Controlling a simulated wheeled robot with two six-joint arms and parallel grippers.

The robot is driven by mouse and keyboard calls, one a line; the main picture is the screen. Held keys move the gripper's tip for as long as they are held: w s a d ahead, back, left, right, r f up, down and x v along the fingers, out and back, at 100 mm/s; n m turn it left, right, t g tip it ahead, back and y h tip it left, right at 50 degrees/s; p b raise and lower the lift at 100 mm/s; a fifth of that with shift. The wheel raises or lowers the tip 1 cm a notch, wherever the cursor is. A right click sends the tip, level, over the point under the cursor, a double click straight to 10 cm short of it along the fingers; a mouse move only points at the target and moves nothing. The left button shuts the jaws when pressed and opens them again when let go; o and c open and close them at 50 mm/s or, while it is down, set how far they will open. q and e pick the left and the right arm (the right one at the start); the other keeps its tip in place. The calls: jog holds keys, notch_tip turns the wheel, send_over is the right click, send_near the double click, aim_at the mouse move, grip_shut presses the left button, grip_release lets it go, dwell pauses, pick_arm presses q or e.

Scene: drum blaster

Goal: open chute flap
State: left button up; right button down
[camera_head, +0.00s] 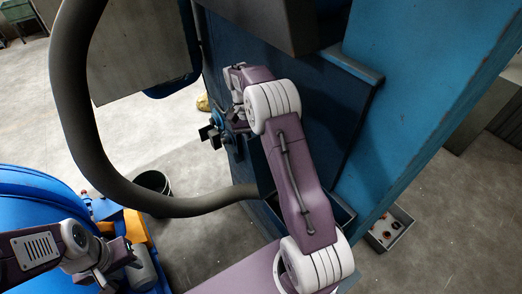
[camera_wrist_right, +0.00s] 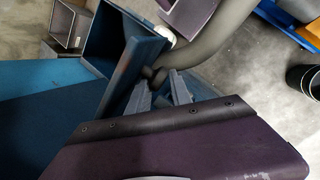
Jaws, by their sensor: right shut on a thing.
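A blue machine with a large dark blue panel (camera_head: 325,115) stands in the middle of the head view. My right arm reaches across it, and my right gripper (camera_head: 213,133) is at the panel's left edge. In the right wrist view, my right gripper (camera_wrist_right: 166,92) is shut on a dark round knob (camera_wrist_right: 155,75) beside a blue plate (camera_wrist_right: 121,82), which looks like the chute flap. The plate stands out at an angle from a flat blue surface (camera_wrist_right: 45,90). How far it is open is unclear. My left gripper (camera_head: 130,262) is at lower left, away from the machine; its fingers are unclear.
A thick grey hose (camera_head: 75,110) loops at left and runs to the machine's base. A black bucket (camera_head: 152,181) stands on the floor behind it. A blue and orange machine (camera_head: 40,190) is at lower left. A grey bin (camera_head: 391,229) sits at right.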

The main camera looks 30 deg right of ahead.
jog(key=c, duration=1.1)
grip_release()
jog(key=shift+w+a+f, duration=0.1)
jog(key=shift+a+f, duration=0.15)
jog(key=shift+a, duration=0.05)
jog(key=shift+o, duration=0.2)
jog(key=shift+w+a, duration=0.35)
jog(key=shift+w, duration=0.05)
jog(key=shift+s+d+r, duration=0.15)
jog(key=shift+s+d, duration=0.15)
jog(key=shift+d, duration=0.05)
pick_arm(q)
jog(key=shift+w+a+f, duration=0.1)
jog(key=shift+w+a, duration=0.05)
jog(key=shift+a, duration=0.05)
jog(key=shift+w+a, duration=0.1)
jog(key=shift+w, duration=0.05)
pick_arm(e)
jog(key=shift+w+a, duration=0.1)
jog(key=shift+w, duration=0.05)
pick_arm(q)
jog(key=shift+f, duration=0.1)
pick_arm(e)
jog(key=v, duration=0.7)
jog(key=shift+r, duration=0.2)
